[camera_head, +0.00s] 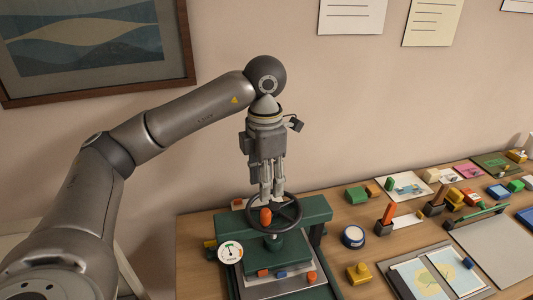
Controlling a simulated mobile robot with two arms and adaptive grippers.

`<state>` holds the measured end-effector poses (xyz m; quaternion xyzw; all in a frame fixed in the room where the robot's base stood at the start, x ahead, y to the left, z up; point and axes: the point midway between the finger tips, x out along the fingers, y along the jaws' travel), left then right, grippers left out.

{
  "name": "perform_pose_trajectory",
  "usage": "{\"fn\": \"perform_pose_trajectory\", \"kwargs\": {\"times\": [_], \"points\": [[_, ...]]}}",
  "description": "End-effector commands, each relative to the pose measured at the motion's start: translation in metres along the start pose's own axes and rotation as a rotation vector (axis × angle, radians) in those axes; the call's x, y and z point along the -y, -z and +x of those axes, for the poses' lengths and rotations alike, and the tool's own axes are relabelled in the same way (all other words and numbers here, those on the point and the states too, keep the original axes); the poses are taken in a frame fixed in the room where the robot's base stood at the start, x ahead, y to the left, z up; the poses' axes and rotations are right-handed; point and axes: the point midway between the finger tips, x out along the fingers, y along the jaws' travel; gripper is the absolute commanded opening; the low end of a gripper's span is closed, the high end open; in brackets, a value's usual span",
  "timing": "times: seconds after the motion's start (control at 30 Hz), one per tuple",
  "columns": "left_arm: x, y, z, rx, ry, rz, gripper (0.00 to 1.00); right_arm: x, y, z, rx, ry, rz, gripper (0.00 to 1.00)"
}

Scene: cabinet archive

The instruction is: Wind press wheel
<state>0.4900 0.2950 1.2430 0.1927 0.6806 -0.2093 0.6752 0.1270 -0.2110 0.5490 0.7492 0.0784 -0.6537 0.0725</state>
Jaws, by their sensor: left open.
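A green press (318,215) stands at the left end of the wooden table. A round white gauge (230,252) is on the press's left front. My right gripper is not in view.
Blocks, stamps and papers crowd the table (200,275) to the right. A framed picture (188,45) hangs on the wall behind my left arm.

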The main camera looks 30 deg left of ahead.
Motion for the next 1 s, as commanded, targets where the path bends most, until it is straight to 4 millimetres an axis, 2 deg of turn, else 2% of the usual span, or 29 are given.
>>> {"fn": "perform_pose_trajectory", "kwargs": {"times": [0.17, 0.3, 0.4, 0.53, 0.7, 0.8, 0.97, 1.0], "points": [[-0.002, 0.003, 0.003, -0.005, -0.015, -0.001, 0.41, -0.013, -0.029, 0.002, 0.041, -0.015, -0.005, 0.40], [-0.002, 0.003, 0.017, -0.006, -0.014, -0.001, 0.41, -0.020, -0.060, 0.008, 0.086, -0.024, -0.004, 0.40], [-0.002, 0.003, 0.029, -0.005, -0.013, -0.001, 0.41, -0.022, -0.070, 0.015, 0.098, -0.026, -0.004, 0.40], [-0.003, 0.003, 0.045, -0.005, -0.013, -0.001, 0.41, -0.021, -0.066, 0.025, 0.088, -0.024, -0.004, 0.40], [-0.003, 0.003, 0.065, -0.004, -0.013, -0.001, 0.41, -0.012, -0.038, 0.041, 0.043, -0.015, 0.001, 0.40], [-0.003, 0.003, 0.077, -0.006, -0.013, -0.001, 0.41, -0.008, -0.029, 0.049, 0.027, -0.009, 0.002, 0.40], [-0.003, 0.003, 0.096, -0.004, -0.013, -0.001, 0.41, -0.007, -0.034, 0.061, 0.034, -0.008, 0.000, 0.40], [-0.003, 0.002, 0.090, -0.002, -0.013, -0.001, 0.41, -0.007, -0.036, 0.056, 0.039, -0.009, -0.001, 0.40]]}}
